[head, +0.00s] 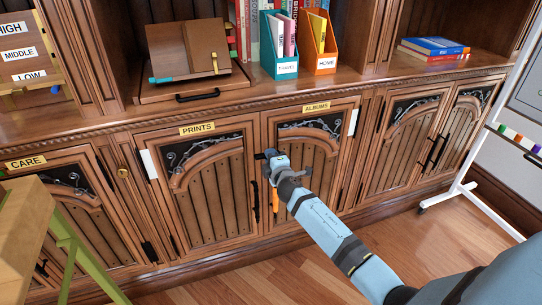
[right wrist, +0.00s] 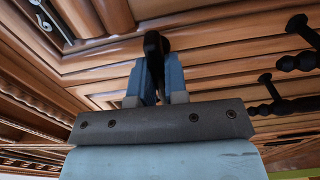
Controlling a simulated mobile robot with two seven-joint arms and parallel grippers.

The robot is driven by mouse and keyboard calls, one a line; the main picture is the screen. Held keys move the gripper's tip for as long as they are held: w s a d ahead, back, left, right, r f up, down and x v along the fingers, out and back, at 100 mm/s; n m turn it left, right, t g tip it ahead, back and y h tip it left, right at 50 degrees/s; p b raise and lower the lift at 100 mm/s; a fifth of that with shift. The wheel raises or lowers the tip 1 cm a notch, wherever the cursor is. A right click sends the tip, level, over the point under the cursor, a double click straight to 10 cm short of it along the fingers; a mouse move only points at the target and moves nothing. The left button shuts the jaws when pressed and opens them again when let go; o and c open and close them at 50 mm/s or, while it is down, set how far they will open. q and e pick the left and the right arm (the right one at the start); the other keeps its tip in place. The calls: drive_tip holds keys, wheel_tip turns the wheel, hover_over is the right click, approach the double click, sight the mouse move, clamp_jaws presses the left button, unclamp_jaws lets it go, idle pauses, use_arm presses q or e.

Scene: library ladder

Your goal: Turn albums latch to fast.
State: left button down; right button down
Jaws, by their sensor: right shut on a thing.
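The ALBUMS cabinet door (head: 320,165) is shut, with a brass ALBUMS label (head: 316,107) above it. My right gripper (head: 271,156) is at that door's upper left edge, shut on a small dark latch. In the right wrist view the blue fingers (right wrist: 160,78) close on the black latch (right wrist: 153,45), whose lower part they hide. A dark end of the latch (head: 259,156) shows left of the fingers in the head view. I cannot read its fast or open marking. My left gripper is not in view.
The PRINTS door (head: 205,180) is shut to the left, with a black handle (head: 255,200) near the gripper. An orange piece (head: 276,200) hangs just below my fingers. A wooden and green stand (head: 70,250) is at lower left; a white wheeled frame (head: 460,185) stands at right.

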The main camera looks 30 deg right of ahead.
drive_tip(key=shift+n, duration=0.3)
idle(0.4)
drive_tip(key=c, duration=1.1)
unclamp_jaws()
drive_tip(key=shift+c, duration=0.2)
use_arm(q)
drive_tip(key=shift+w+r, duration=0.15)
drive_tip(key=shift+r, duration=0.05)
